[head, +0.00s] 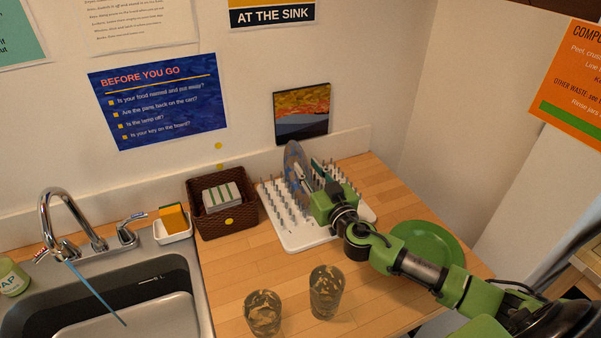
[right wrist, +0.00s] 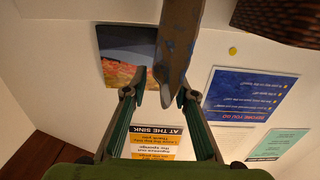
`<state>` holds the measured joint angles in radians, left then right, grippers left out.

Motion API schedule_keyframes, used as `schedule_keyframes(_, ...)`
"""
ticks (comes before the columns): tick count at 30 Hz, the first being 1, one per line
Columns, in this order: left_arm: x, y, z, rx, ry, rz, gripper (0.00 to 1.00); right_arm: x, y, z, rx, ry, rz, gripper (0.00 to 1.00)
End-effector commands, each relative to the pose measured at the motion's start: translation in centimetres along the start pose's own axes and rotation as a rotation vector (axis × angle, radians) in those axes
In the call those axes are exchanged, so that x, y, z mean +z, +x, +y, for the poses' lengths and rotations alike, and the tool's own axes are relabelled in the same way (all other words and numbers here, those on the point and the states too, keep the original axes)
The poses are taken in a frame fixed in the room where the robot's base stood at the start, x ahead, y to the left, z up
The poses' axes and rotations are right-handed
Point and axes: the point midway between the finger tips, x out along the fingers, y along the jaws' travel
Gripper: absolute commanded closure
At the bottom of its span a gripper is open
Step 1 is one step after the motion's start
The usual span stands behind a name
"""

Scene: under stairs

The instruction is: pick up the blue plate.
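The blue plate (head: 291,160) stands on edge in the white peg rack (head: 305,238) on the wooden counter. In the right wrist view the plate (right wrist: 177,45) shows nearly edge-on, speckled, with its near edge between the two fingertips. My right gripper (head: 314,176) is at the right side of the plate, over the rack. In the right wrist view this gripper (right wrist: 163,97) is open, its fingers on either side of the plate's edge; I cannot tell whether either finger touches it. My left gripper is not in view.
A green plate (head: 428,246) lies on the counter beside my right arm. Two glasses (head: 326,291) stand in front of the rack. A brown basket (head: 222,204) is left of the rack, and the sink (head: 150,283) is farther left. A wall lies behind.

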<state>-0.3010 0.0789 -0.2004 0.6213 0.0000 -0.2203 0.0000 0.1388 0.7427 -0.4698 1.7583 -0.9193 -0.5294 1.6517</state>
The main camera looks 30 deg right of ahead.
Motion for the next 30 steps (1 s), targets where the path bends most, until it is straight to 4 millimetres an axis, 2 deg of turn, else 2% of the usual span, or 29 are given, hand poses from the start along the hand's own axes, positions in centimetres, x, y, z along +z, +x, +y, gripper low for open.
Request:
schedule_keyframes(6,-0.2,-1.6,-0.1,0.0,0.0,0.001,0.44,-0.2,2.5,0.7,0.002,-0.002,0.0,0.74)
schedule_keyframes(12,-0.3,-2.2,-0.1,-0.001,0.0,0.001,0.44,0.1,4.4,0.7,0.002,0.001,0.001,0.74)
schedule_keyframes(22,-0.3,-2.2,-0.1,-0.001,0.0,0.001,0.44,0.3,4.8,0.7,0.0,0.0,-0.001,0.74)
schedule_keyframes(23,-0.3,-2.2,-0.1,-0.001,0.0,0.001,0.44,0.3,4.8,0.7,0.0,0.0,-0.001,0.79)
schedule_keyframes(25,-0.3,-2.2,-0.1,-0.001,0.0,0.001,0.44,0.3,4.8,0.7,0.001,0.0,0.0,0.97)
schedule_keyframes(26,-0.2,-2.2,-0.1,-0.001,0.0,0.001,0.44,0.3,4.8,0.7,0.001,0.0,0.0,1.0)
schedule_keyframes(30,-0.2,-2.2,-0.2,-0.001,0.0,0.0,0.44,0.3,4.8,0.7,0.001,0.0,0.0,1.0)
